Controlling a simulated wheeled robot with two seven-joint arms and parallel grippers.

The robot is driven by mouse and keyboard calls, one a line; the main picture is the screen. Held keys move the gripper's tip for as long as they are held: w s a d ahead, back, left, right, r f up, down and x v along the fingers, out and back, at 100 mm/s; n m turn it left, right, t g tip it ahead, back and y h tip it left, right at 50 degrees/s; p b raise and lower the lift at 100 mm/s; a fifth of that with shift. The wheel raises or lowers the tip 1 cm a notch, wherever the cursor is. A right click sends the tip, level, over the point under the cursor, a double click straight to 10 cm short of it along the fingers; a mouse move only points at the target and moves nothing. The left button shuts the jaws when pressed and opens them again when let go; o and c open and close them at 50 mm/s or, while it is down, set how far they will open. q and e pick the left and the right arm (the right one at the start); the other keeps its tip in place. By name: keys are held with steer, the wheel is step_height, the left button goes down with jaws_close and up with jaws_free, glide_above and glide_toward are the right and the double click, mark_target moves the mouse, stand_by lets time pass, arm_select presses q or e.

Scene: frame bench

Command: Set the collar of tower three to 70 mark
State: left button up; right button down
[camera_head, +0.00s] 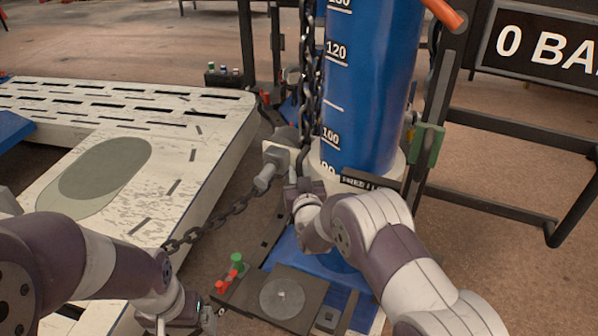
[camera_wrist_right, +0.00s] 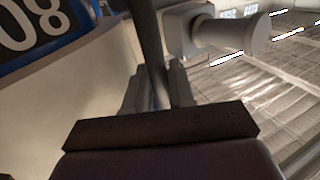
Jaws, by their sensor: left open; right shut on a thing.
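The blue tower (camera_head: 365,90) stands upright with white marks; 120 and 100 are readable, and a lower number is partly covered. A cream collar (camera_head: 398,165) rings it below the 100 mark. In the right wrist view the cream collar (camera_wrist_right: 75,85) lies beside a blue face (camera_wrist_right: 50,25) with an upside-down 80. My right gripper (camera_head: 297,188) is at the collar's left side; its fingers are shut on a dark upright bar (camera_wrist_right: 148,45). My left gripper (camera_head: 190,320) is open, low at the bottom edge, away from the tower. The collar's lower part is hidden by my right arm.
A grey knob (camera_head: 265,178) sticks out left of the collar. A chain (camera_head: 306,80) hangs along the tower; another (camera_head: 215,215) runs down left. A slotted bench (camera_head: 225,125) is at left, a dark frame (camera_head: 520,125) at right. Red and green buttons (camera_head: 236,265) sit below.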

step_height(320, 180, down, 22)
steer(key=b, duration=1.5)
steer(key=shift+f, duration=0.15)
steer(key=shift+w, duration=0.1)
steer(key=c, duration=1.1)
jaws_free()
steer(key=s+d+p, duration=0.1)
steer(key=s+p, duration=0.1)
steer(key=s, duration=1)
steer(key=shift+s+d, duration=0.2)
steer(key=shift+s, duration=0.15)
